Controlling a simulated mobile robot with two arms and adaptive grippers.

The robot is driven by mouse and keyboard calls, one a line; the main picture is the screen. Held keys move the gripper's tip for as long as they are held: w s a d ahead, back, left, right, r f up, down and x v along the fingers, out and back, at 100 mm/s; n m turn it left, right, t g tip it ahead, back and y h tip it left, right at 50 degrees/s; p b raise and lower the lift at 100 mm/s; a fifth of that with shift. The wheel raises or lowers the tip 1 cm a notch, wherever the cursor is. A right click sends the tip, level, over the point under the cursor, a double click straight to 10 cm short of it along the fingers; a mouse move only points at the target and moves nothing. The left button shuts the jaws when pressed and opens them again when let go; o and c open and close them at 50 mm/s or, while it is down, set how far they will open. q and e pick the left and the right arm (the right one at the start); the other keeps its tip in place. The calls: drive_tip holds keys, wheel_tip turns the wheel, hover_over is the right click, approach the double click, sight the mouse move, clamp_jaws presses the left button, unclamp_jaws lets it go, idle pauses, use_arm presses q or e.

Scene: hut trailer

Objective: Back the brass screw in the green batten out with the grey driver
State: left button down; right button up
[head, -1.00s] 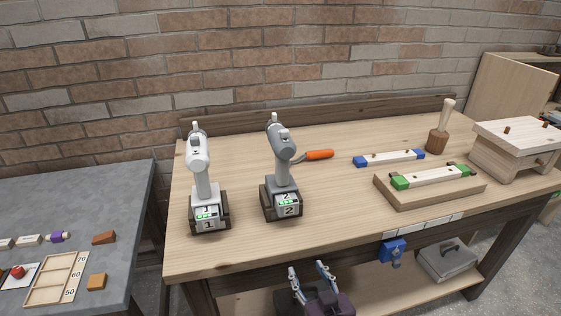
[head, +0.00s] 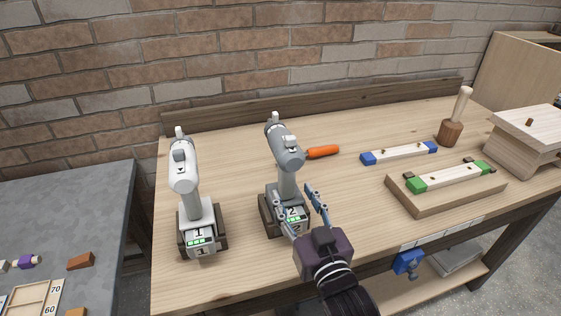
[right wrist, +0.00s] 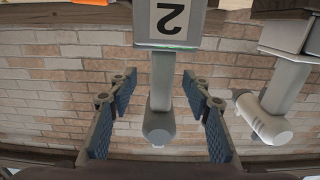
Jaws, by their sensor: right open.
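The grey driver (head: 286,152) stands upright in a dock marked 2 (head: 292,216) with green lights. It also shows upside down in the right wrist view (right wrist: 162,85). My right gripper (head: 297,198) is open in front of this driver, with a finger to each side of it in the picture; I cannot tell whether it touches. In the right wrist view its fingers (right wrist: 159,76) frame the driver with gaps on both sides. The green batten (head: 445,179), pale with green ends, lies on a wooden block to the right. Small dark spots on it are too small to identify as the screw.
A white driver (head: 184,172) in a dock marked 1 stands left of the grey one. An orange-handled tool (head: 322,152) lies behind. A blue-ended batten (head: 400,153), a mallet (head: 451,132) and a wooden stand (head: 525,140) are at right.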

sight(289, 188)
drive_tip(key=shift+w+a+r+p, duration=0.2)
drive_tip(key=shift+w, duration=0.3)
drive_tip(key=shift+w+a+r+p, duration=0.2)
drive_tip(key=shift+w, duration=0.3)
drive_tip(key=x, duration=0.3)
drive_tip(key=shift+w+a+f+p, duration=0.2)
drive_tip(key=shift+w+a+p, duration=0.05)
drive_tip(key=shift+p, duration=0.15)
drive_tip(key=shift+w, duration=0.2)
drive_tip(key=c, duration=0.6)
use_arm(q)
drive_tip(key=shift+s+d+r, duration=0.2)
drive_tip(key=shift+s+r, duration=0.65)
drive_tip(key=shift+s, duration=0.2)
use_arm(e)
clamp_jaws()
drive_tip(key=shift+r, duration=0.25)
